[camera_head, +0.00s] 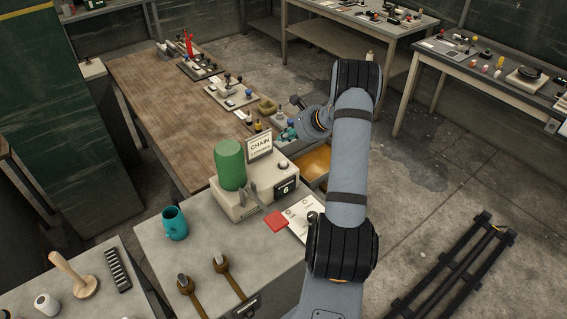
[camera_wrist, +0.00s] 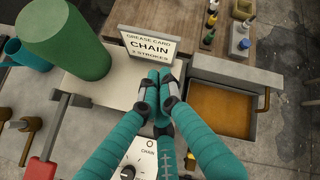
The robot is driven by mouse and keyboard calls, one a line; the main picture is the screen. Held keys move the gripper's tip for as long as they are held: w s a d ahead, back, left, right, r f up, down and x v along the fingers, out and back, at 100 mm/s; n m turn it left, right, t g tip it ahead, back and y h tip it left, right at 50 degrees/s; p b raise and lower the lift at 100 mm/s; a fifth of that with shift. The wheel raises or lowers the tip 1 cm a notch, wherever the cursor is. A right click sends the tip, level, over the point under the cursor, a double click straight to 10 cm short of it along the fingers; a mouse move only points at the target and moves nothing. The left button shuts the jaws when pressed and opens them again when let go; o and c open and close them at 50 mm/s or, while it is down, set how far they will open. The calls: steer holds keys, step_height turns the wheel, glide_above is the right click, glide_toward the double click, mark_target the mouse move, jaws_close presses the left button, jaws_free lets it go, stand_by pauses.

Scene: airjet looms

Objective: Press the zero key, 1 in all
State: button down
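A cream box (camera_head: 240,204) on the grey bench carries a green cylinder (camera_head: 230,165), a "CHAIN" grease card (camera_head: 259,146), a dark counter showing 6 (camera_head: 286,187) and a small round button (camera_head: 283,165). No readable mark tells me whether this button is the zero key. My gripper (camera_head: 289,133) is beyond the box, to the right of the card. In the wrist view, the teal fingers of my gripper (camera_wrist: 160,96) meet at their tips with nothing seen between them. They overlap the box (camera_wrist: 105,88) and hide part of its right end.
A teal mug (camera_head: 174,223) stands left. A wooden table (camera_head: 150,96) with several tools extends behind.

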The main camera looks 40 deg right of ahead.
steer(key=b, duration=0.5)
glide_above(285, 163)
step_height(285, 163, down, 7)
steer(key=shift+w+f, duration=0.1)
steer(key=shift+a+f+b, duration=0.1)
steer(key=shift+f+b, duration=0.3)
steer(key=shift+b, duration=0.25)
steer(key=shift+f+b, duration=0.95)
steer(key=shift+b, duration=0.4)
stand_by(1.1)
steer(key=shift+r, duration=0.15)
steer(key=shift+r+p, duration=0.6)
steer(key=shift+r, duration=0.25)
steer(key=shift+r+p, duration=1.7)
steer(key=shift+r, duration=0.8)
steer(key=shift+f, duration=0.1)
